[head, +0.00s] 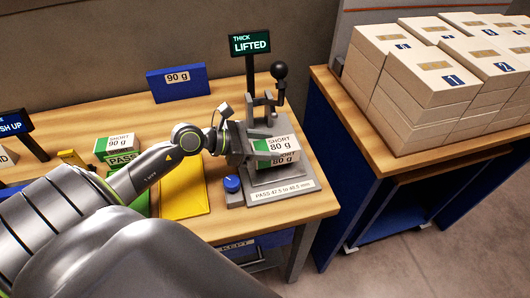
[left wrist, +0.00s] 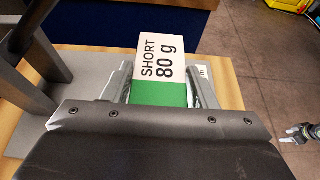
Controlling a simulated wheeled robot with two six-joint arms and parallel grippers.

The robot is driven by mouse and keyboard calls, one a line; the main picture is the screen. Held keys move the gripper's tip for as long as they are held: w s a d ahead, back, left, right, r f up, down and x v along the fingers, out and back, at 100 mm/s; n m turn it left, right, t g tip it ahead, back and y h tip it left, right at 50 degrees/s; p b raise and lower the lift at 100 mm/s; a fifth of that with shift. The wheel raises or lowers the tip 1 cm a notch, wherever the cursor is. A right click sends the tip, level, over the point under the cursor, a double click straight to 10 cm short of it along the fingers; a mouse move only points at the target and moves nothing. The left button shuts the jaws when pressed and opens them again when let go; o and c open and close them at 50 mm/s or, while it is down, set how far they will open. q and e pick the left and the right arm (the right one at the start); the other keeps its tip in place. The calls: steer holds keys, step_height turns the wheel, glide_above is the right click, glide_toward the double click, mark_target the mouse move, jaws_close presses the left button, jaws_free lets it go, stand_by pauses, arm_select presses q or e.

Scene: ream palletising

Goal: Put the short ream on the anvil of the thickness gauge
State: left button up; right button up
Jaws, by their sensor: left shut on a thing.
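The short ream (head: 278,144), white with a green end and marked "SHORT 80 g", is at the thickness gauge (head: 282,187). My left gripper (head: 262,149) is shut on it, with a finger along each side in the left wrist view, where the ream (left wrist: 163,70) lies flat between them. The ream is over the gauge's base, below the raised lever with its black knob. Its underside and the anvil are hidden, so I cannot tell whether they touch. The gauge display (head: 250,43) reads "THICK LIFTED". A grey arm end, apparently my right gripper (left wrist: 301,133), shows small at the right edge.
A blue knob (head: 232,184) is beside the gauge. Stacked white boxes (head: 430,75) stand on the right-hand bench.

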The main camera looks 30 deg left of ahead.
arm_select(q)
steer(key=shift+f+b, duration=0.85)
steer(key=shift+f, duration=0.45)
steer(key=shift+f, duration=0.15)
steer(key=o, duration=1.1)
